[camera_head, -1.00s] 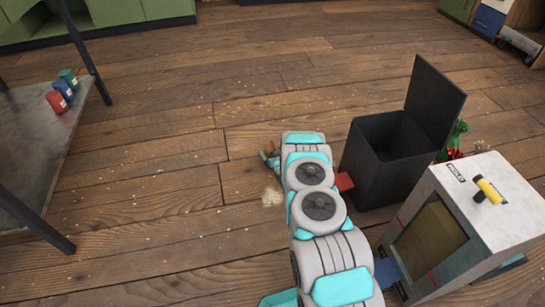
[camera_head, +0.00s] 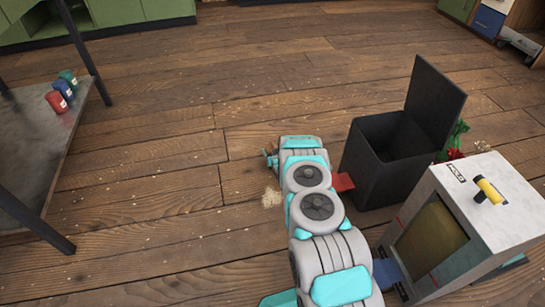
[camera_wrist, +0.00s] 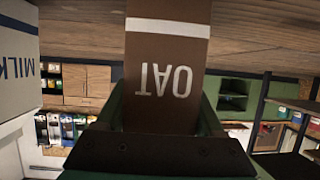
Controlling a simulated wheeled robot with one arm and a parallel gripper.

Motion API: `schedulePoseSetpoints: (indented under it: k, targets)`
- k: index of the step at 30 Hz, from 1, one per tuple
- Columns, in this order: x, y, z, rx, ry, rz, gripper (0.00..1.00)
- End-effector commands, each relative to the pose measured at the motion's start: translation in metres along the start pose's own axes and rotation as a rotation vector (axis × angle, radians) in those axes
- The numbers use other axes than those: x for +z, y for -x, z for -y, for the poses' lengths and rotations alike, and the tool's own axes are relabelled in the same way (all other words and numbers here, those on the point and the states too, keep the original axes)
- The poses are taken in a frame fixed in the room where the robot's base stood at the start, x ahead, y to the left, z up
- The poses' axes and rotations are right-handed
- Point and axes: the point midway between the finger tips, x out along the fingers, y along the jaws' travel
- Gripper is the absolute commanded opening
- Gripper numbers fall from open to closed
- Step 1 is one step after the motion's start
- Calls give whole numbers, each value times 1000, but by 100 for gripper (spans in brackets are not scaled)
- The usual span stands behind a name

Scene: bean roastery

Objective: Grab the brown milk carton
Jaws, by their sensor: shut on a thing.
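A brown carton (camera_wrist: 168,75) with a white stripe and the upside-down letters OAT fills the middle of the wrist view. My gripper (camera_wrist: 160,125) is shut on it, with dark jaw parts on both sides and across its lower part. The carton's top end in that view is cut off by the frame edge.
A pale box marked MILK (camera_wrist: 15,65) is at the left of the wrist view. In the head view, an open black bin (camera_head: 385,155) stands right of my arm, beside a white-topped cabinet (camera_head: 500,200). A table (camera_head: 40,150) with several small cans is at left. Open wooden floor lies between.

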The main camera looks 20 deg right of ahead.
Motion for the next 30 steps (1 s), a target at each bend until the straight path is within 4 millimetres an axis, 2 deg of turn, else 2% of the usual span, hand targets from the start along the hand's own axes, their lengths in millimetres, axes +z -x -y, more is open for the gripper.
schedulePoseSetpoints:
  k: [1,6,16,23,27,30]
  targets:
    - [0,0,0,0,0,0,35]
    - [0,0,0,0,0,0,16]
    - [-2,1,0,0,0,-1,16]
    - [-18,7,0,0,0,-2,16]
    - [-38,14,-1,1,0,-3,16]
    - [-28,34,2,1,-2,1,16]
